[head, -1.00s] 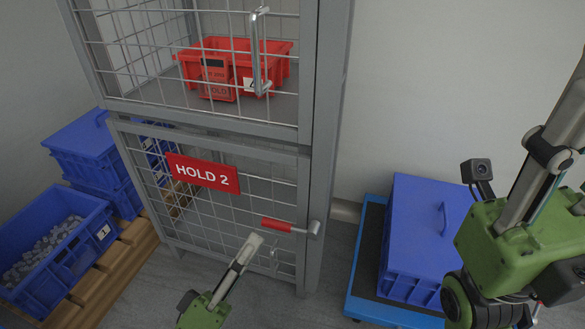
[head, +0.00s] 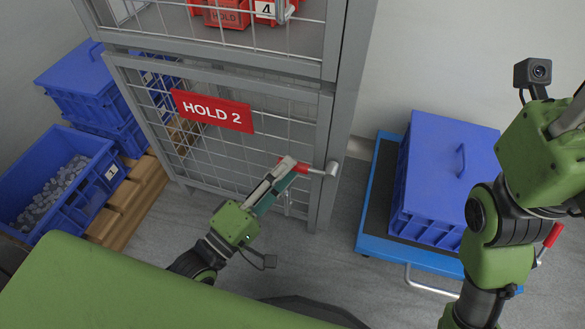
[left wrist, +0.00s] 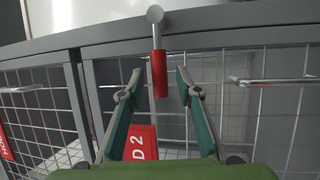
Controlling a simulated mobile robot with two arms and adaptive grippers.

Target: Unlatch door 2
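Door 2 (head: 214,155) is the lower grey wire-mesh door with the red HOLD 2 sign (head: 212,111); it looks closed. Its latch has a metal pivot (head: 333,168) at the right edge and a red grip (head: 300,164) pointing left. My left gripper (head: 291,168) is at the red grip. In the left wrist view, my left gripper (left wrist: 159,77) is open, with one finger on each side of the red grip (left wrist: 159,76) and gaps showing. My right gripper (head: 568,118) is cut off at the right edge; its fingertips are out of view.
An upper cage (head: 235,40) holds red bins. Blue crates (head: 60,185) stand on a wooden pallet (head: 125,205) at left. A blue lidded crate (head: 440,150) sits on a blue trolley (head: 372,243) at right. Grey floor shows between cage and trolley.

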